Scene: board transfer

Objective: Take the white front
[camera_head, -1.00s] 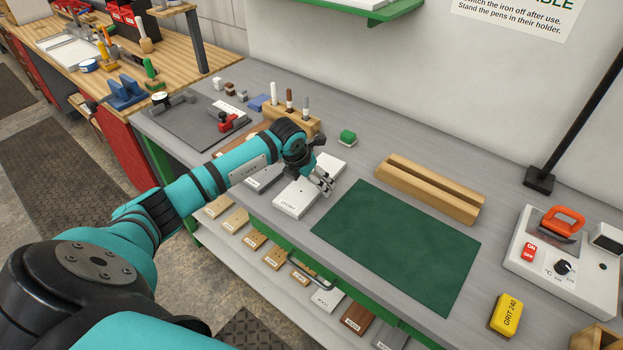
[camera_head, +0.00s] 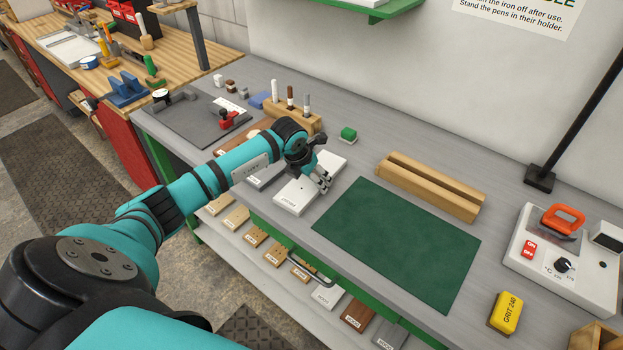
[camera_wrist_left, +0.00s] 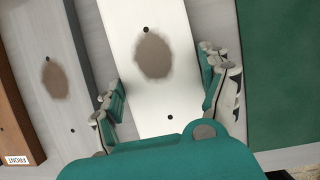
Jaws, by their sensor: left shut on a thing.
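The white front (camera_head: 293,199) is a flat white board with a small label, lying on the grey bench just left of the green mat. My left gripper (camera_head: 324,184) is low over it, with its fingers at the board's long edges. In the left wrist view my left gripper (camera_wrist_left: 165,100) has one finger on each side of the white front (camera_wrist_left: 119,34) and is shut on it. A brown blotch and two dark holes show on the board's face there. The board looks flat on the bench; I cannot tell any lift. My right gripper is not in view.
A grey board (camera_wrist_left: 53,115) with a similar blotch and a brown board (camera_wrist_left: 14,130) lie to the left. The green mat (camera_head: 400,240) is bare. Behind it is a slotted wooden block (camera_head: 430,190).

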